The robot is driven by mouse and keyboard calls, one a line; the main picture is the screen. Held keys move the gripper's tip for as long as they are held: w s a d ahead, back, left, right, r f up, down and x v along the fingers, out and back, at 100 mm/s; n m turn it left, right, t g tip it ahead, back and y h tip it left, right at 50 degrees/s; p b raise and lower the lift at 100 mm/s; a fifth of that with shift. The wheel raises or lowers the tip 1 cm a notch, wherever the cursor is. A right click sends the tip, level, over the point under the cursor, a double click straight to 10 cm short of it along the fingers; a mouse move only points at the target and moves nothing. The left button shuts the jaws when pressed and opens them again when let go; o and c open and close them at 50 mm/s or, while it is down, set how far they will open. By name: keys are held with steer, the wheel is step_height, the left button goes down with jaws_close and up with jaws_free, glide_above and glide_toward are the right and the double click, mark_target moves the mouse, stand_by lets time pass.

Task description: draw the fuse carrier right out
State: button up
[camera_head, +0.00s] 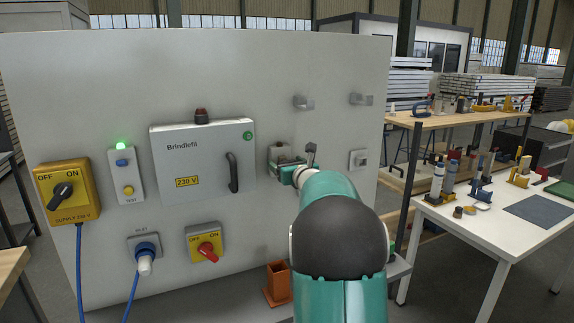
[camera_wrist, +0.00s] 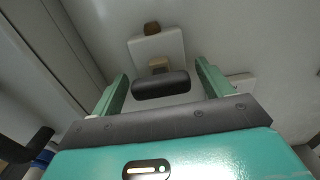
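The fuse carrier (camera_wrist: 160,85) shows in the wrist view as a dark rounded grip with a short beige stem behind it. The stem meets a pale fuse holder (camera_wrist: 170,48) on the panel. My gripper (camera_wrist: 163,75) is open, with one green finger to each side of the grip and visible gaps at both ends. In the head view the fuse holder (camera_head: 284,152) is a small grey box right of the Brindlefil cabinet. My gripper (camera_head: 290,172) is in front of it, and my arm hides part of that area.
The Brindlefil cabinet (camera_head: 203,160) with its dark handle stands close left of my gripper. A yellow supply switch (camera_head: 66,192), a red-knobbed switch (camera_head: 205,242) and a blue plug (camera_head: 146,250) are on the panel. An orange holder (camera_head: 277,285) is below. Grey brackets (camera_head: 303,102) are above right.

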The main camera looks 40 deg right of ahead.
steer(key=c, duration=1.2)
steer(key=shift+v, duration=0.8)
steer(key=shift+c, duration=0.2)
steer(key=o, duration=0.9)
steer(key=shift+f, duration=0.1)
steer(key=o, duration=0.5)
steer(key=shift+s+a, duration=0.1)
steer(key=shift+s, duration=0.15)
steer(key=v, duration=1.3)
steer(key=shift+s+a, duration=0.1)
steer(key=shift+s, duration=0.05)
